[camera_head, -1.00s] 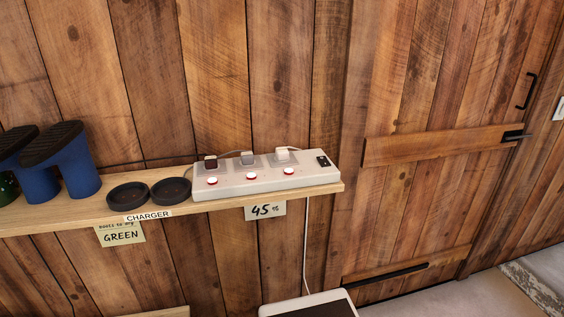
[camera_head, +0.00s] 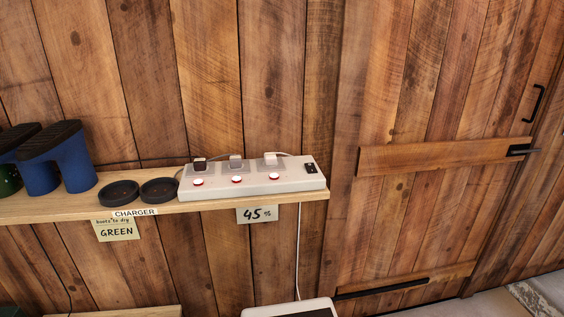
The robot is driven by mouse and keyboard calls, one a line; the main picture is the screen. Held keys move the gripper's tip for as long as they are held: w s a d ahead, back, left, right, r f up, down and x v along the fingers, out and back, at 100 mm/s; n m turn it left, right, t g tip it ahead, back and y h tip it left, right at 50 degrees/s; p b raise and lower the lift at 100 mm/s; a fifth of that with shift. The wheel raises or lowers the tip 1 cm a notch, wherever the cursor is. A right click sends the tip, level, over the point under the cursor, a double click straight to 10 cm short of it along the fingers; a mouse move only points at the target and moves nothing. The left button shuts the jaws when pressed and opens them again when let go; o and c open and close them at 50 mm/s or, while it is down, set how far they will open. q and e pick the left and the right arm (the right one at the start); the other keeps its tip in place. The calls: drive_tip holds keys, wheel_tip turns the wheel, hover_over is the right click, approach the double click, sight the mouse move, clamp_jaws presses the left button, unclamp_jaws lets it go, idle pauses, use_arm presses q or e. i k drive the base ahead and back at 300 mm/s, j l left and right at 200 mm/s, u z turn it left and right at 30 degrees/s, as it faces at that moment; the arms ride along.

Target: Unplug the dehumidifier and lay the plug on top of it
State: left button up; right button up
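A white power strip (camera_head: 250,187) lies on the wooden shelf, with several sockets, red-ringed white buttons and a black switch at its right end. A dark plug (camera_head: 199,164) sits at its left, a pale plug (camera_head: 235,161) in the middle and a white plug (camera_head: 271,159) toward the right. A white cord (camera_head: 298,250) hangs below the shelf toward a white appliance with a dark top (camera_head: 290,309), likely the dehumidifier, cut off by the bottom edge. I cannot trace which plug that cord joins. Neither gripper is in view.
A plank door (camera_head: 440,120) stands at the right.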

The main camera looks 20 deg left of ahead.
sight(270, 159)
drive_tip(key=i+l+u, duration=0.25)
drive_tip(key=l, duration=0.25)
drive_tip(key=i+l+u, duration=0.1)
drive_tip(key=l+u, duration=0.15)
drive_tip(key=l, duration=0.3)
drive_tip(key=i+l+u, duration=0.1)
drive_tip(key=l+u, duration=0.2)
drive_tip(key=l, duration=0.3)
drive_tip(key=l+u, duration=0.25)
drive_tip(key=l, duration=0.35)
drive_tip(key=i+l+u, duration=0.25)
drive_tip(key=i+l, duration=0.15)
drive_tip(key=i+l+u, duration=0.25)
drive_tip(key=l, duration=0.2)
drive_tip(key=i+l+u, duration=0.25)
drive_tip(key=l, duration=0.3)
drive_tip(key=i, duration=0.1)
